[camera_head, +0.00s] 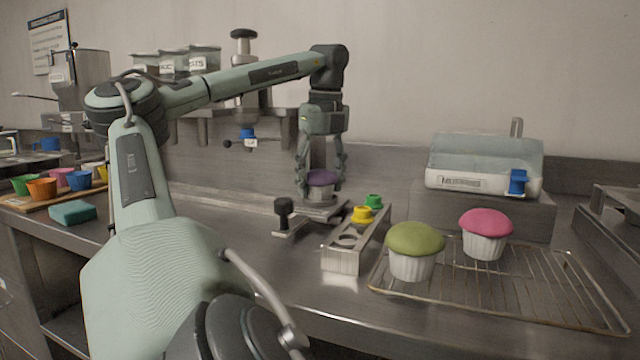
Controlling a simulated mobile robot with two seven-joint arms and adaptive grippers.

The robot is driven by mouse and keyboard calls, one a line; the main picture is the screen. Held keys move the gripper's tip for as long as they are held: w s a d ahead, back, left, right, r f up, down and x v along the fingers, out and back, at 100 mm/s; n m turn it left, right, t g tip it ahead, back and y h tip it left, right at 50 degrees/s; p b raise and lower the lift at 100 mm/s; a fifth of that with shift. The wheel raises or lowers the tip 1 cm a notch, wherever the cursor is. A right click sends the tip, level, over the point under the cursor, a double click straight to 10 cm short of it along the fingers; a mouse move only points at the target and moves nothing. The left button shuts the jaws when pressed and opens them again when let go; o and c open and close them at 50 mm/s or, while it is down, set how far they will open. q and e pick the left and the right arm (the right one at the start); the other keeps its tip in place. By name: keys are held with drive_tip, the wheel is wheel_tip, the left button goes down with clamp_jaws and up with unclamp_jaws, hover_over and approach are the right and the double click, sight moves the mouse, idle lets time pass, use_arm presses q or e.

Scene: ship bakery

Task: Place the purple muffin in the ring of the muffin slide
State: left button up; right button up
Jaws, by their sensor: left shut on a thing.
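The purple muffin (321,178), with a purple top and pale cup, is between the fingers of my left gripper (320,174). The gripper points down and is shut on it. The muffin is low over a flat metal piece (325,211), which looks like part of the muffin slide; a black knob (284,207) stands on a metal plate just left of it. I cannot tell whether the muffin touches the metal or is inside a ring, as the gripper and muffin hide that spot. My right gripper is not in view.
A metal holder (343,262) with yellow (362,214) and green (374,201) pieces stands close in front. Green (414,240) and pink (486,224) muffins stand on a wire rack (540,290) at right. A scale-like box (483,165) is behind. A sponge (73,212) lies left.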

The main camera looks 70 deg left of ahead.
sight(324, 172)
use_arm(q)
drive_tip(key=shift+f, duration=0.2)
drive_tip(key=o, duration=0.9)
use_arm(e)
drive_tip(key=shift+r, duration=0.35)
use_arm(q)
drive_tip(key=shift+r, duration=0.1)
drive_tip(key=shift+r, duration=0.25)
drive_tip(key=r, duration=0.4)
drive_tip(key=d+r+p, duration=0.1)
drive_tip(key=r, duration=0.2)
drive_tip(key=r+p, duration=0.1)
drive_tip(key=r, duration=0.3)
drive_tip(key=shift+w+d+r, duration=0.15)
drive_tip(key=shift+d+r, duration=0.1)
drive_tip(key=shift+r, duration=0.05)
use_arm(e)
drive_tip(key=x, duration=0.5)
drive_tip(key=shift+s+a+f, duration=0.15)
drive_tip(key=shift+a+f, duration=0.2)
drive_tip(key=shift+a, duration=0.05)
